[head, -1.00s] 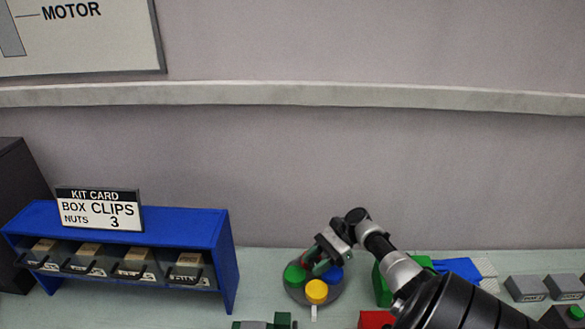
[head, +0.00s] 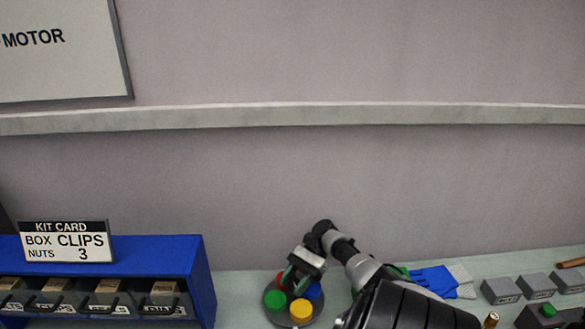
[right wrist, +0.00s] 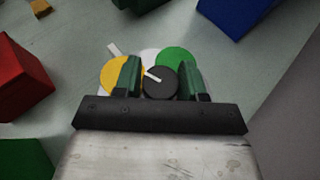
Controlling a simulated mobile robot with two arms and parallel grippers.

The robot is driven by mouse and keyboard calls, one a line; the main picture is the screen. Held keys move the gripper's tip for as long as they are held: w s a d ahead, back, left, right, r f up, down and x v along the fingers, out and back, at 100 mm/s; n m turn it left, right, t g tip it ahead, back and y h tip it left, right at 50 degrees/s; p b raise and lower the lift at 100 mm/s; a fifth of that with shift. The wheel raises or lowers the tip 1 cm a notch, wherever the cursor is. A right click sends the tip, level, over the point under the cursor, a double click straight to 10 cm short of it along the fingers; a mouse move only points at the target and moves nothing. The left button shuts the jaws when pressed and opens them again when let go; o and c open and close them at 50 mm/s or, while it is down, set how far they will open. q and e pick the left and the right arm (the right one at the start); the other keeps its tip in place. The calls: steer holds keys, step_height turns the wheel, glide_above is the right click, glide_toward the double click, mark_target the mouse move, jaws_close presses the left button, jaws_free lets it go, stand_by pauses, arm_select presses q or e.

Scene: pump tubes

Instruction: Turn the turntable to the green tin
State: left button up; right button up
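The round grey turntable (head: 291,319) stands on the bench at the bottom of the head view. It carries the green tin (head: 275,300) at left, a yellow tin (head: 301,310) at front, a red tin (head: 280,279) at back left and a blue tin (head: 315,291) at right. My right gripper (head: 293,283) is over its middle. In the right wrist view its fingers (right wrist: 160,78) close on both sides of a dark knob (right wrist: 161,86) with a white pointer. There the green tin (right wrist: 176,59) lies beyond the right finger, the yellow tin (right wrist: 112,75) by the left one. My left gripper is out of view.
A blue drawer rack (head: 130,251) with a kit card (head: 66,242) stands at left. Blue gloves (head: 436,281) and several grey boxes (head: 502,291) are at right. A red block (right wrist: 20,75) shows in the right wrist view. Bench between rack and turntable is clear.

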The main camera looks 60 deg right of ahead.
mark_target(296, 284)
steer(key=o, duration=0.4)
steer(key=shift+c, duration=0.2)
steer(key=shift+r, duration=0.35)
steer(key=r, duration=0.2)
steer(key=r+p, duration=0.1)
steer(key=shift+s+r, duration=0.3)
steer(key=shift+r, duration=0.05)
steer(key=s+r, duration=0.6)
steer(key=s, duration=0.5)
steer(key=shift+d+r+p, duration=0.15)
steer(key=shift+r+p, duration=0.15)
steer(key=shift+p, duration=0.1)
